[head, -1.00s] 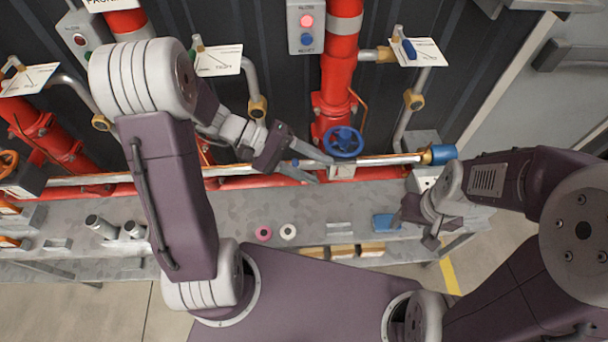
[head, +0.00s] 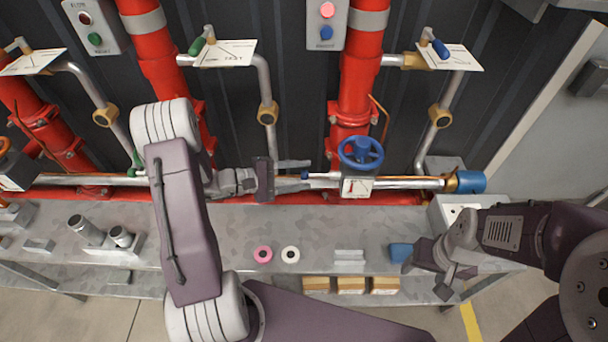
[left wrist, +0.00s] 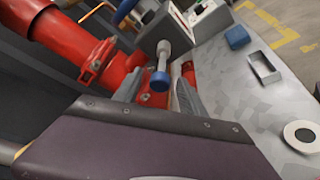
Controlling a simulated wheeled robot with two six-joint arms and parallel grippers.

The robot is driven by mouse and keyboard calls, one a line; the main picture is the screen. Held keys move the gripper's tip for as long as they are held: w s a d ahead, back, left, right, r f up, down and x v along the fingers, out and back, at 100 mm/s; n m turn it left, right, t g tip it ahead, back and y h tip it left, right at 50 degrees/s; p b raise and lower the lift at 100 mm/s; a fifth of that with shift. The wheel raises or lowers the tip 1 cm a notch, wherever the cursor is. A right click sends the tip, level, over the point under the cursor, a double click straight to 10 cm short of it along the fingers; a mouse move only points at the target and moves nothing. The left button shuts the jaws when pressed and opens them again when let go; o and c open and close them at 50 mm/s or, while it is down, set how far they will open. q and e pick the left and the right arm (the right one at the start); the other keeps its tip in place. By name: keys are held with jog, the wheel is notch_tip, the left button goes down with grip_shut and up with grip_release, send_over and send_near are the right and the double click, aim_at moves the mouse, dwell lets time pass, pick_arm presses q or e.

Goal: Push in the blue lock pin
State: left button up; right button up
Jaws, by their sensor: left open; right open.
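The blue lock pin (left wrist: 159,80) shows in the left wrist view as a blue round end on a short silver rod that comes out of a grey box (left wrist: 162,32). In the head view its small blue tip (head: 305,175) faces left, beside the gauge box under the blue handwheel (head: 360,153). My left gripper (head: 309,174) is open, with one finger on each side of the pin's blue end. The left wrist view shows the same fingers (left wrist: 158,95); I cannot tell whether they touch the pin. My right gripper (head: 440,285) is low at the right, away from the pin.
A silver pipe runs right to a blue cap (head: 466,181). Red pipes (head: 352,95) stand behind. On the grey bench (head: 210,235) are a pink ring (head: 262,254), a white ring (head: 290,254) and a blue block (head: 400,252) near my right gripper.

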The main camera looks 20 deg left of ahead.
pick_arm(q)
jog(key=shift+w+d+f, duration=0.15)
jog(key=shift+w+d, duration=0.15)
jog(key=shift+d, duration=0.15)
grip_shut()
dwell(1.1)
